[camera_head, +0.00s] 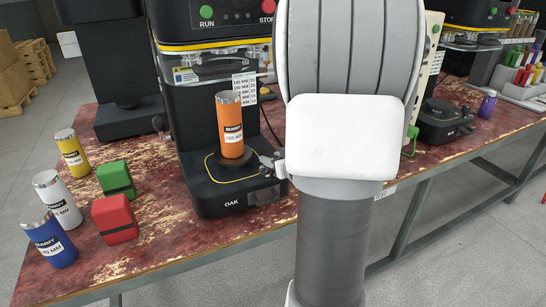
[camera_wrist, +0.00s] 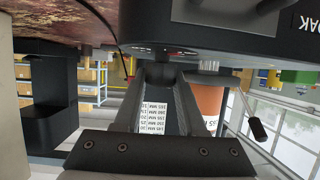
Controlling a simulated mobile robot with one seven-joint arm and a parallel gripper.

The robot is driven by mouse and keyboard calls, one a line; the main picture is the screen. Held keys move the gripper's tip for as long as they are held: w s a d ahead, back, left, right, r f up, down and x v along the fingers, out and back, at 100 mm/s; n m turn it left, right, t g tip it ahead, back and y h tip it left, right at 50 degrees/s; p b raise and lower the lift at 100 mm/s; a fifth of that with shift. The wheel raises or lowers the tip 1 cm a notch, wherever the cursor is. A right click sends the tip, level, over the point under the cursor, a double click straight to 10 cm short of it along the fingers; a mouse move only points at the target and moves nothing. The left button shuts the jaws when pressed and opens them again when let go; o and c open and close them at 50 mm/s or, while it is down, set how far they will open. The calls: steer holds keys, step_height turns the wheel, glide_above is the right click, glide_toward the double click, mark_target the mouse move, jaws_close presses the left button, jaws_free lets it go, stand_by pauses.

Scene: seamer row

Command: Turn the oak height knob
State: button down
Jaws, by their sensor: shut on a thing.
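The OAK machine (camera_head: 232,200) stands on the table left of my arm, its name on the front of its black base. My gripper (camera_head: 272,163) is at the right side of this base, mostly hidden behind my white wrist. The fingers are shut on the height knob, which is largely hidden between the fingertips.
A height chart (camera_head: 245,88) hangs behind the can. Yellow (camera_head: 71,150), white (camera_head: 57,198) and blue (camera_head: 48,243) cans stand at the left, near green (camera_head: 115,178) and red (camera_head: 115,218) blocks. Another machine (camera_head: 445,120) stands to the right.

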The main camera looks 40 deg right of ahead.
steer(key=n+y+p, duration=0.2)
steer(key=p, duration=0.1)
steer(key=n+y+p, duration=0.1)
steer(key=y+p, duration=0.1)
steer(key=shift+d+r, duration=0.15)
steer(key=shift+r, duration=0.15)
steer(key=n+g+y+p, duration=0.1)
steer(key=n+y+p, duration=0.2)
steer(key=p, duration=0.1)
steer(key=n+g+y+p, duration=0.1)
steer(key=n+y+p, duration=0.1)
steer(key=y+p, duration=0.1)
steer(key=shift+n+p, duration=0.4)
steer(key=n+g+y+p, duration=0.2)
steer(key=n, duration=0.1)
steer(key=n+g+y+p, duration=0.1)
steer(key=y, duration=0.1)
steer(key=shift+f+n+g+p, duration=0.25)
steer(key=shift+n+g+p, duration=0.05)
steer(key=shift+p, duration=0.05)
steer(key=shift+f+n+g+y+p, duration=0.15)
steer(key=shift+n+g+y, duration=0.35)
steer(key=shift+n+g, duration=0.55)
steer(key=shift+r+n+g+y+p, duration=0.1)
steer(key=shift+n+g+y+p, duration=0.3)
steer(key=shift+n+g, duration=0.6)
steer(key=shift+a+g, duration=0.2)
steer(key=shift+g, duration=0.15)
steer(key=shift+c, duration=2.4)
jaws_free()
